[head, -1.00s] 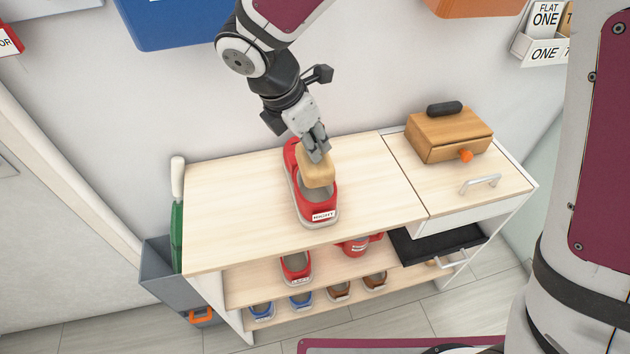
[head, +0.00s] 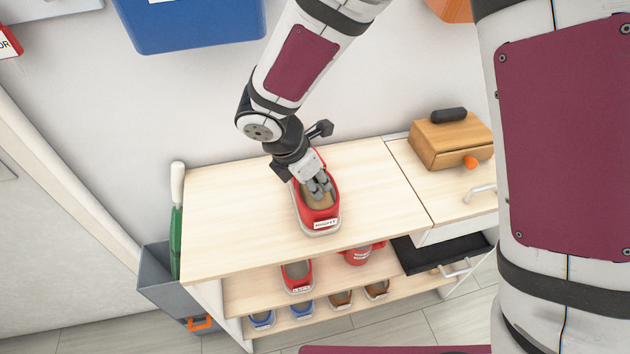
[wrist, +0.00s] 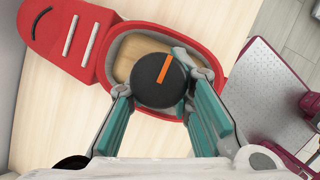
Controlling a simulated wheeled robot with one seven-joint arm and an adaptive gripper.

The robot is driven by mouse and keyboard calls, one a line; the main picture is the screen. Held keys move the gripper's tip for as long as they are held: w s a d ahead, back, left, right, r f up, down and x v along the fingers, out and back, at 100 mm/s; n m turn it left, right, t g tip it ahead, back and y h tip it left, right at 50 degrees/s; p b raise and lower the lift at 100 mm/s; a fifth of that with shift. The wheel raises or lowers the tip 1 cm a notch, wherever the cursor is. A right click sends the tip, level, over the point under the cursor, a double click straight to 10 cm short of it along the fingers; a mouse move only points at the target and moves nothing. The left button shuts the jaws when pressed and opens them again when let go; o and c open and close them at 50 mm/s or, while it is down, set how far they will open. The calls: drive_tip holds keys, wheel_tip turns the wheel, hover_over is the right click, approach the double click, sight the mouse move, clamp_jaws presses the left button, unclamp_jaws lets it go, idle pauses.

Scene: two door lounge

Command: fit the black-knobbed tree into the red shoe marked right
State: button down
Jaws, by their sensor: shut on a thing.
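The red shoe (head: 330,208) marked RIGHT stands on the wooden bench top, its label facing the front.
A wooden box (head: 452,143) with a black handle and orange knob stands on the right cabinet. An open black drawer (head: 440,250) juts out below. Another red shoe (head: 297,275) and several small shoes stand on the shelves. Bare bench top (head: 230,215) lies left of the shoe.

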drive_tip(key=shift+f, duration=0.15)
drive_tip(key=c, duration=1.4)
unclamp_jaws()
drive_tip(key=p+v, duration=0.1)
drive_tip(key=v, duration=1.1)
drive_tip(key=shift+d, duration=0.1)
